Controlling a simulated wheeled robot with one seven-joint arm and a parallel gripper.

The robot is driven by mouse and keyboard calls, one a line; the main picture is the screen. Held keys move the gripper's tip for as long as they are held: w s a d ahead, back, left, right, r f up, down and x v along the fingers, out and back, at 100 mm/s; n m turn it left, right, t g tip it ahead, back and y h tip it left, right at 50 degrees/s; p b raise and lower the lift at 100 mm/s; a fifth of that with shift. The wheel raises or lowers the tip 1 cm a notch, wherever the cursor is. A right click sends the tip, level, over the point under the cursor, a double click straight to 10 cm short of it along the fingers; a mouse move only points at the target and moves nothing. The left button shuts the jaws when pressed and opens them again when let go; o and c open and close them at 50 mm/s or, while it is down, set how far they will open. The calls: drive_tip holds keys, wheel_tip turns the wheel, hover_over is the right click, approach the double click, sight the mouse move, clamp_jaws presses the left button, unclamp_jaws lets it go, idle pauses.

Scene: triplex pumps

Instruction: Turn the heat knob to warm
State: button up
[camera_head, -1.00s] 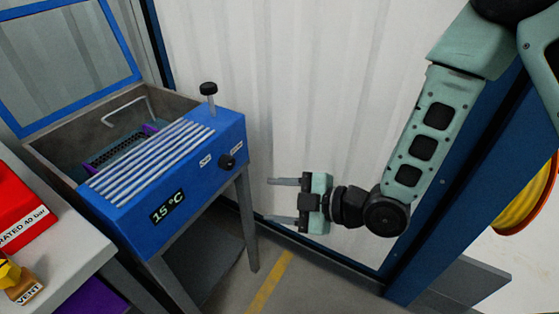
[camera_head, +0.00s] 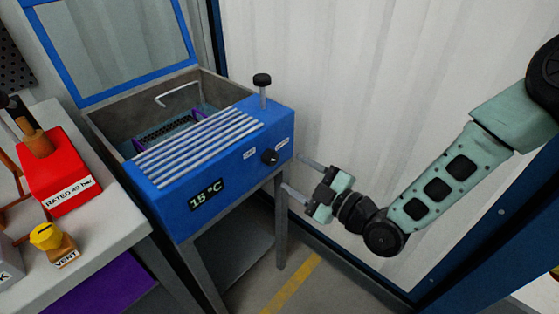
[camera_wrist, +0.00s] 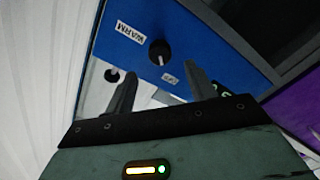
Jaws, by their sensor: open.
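The heat knob (camera_head: 269,156) is a small black round knob on the blue front of the heated bath (camera_head: 230,170). It also shows in the wrist view (camera_wrist: 160,51), with a pale pointer mark directed toward the OFF label (camera_wrist: 168,78). The WARM label (camera_wrist: 131,32) lies on its other side. The display (camera_head: 207,194) reads 15 °C. My gripper (camera_head: 298,174) is open and empty, just right of the bath's front corner, its fingers pointing toward the panel. In the wrist view the fingers (camera_wrist: 162,76) lie below the knob; no contact shows.
A black-topped post (camera_head: 262,80) stands on the bath's top near the knob. The bath's lid (camera_head: 110,45) is raised. A bench at left holds a red block (camera_head: 60,170) and a yellow vent valve (camera_head: 47,236). A corrugated wall stands behind; floor shows below my gripper.

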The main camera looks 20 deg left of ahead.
sight(275, 161)
drive_tip(key=x, duration=0.6)
drive_tip(key=shift+c, duration=0.3)
drive_tip(key=c, duration=0.9)
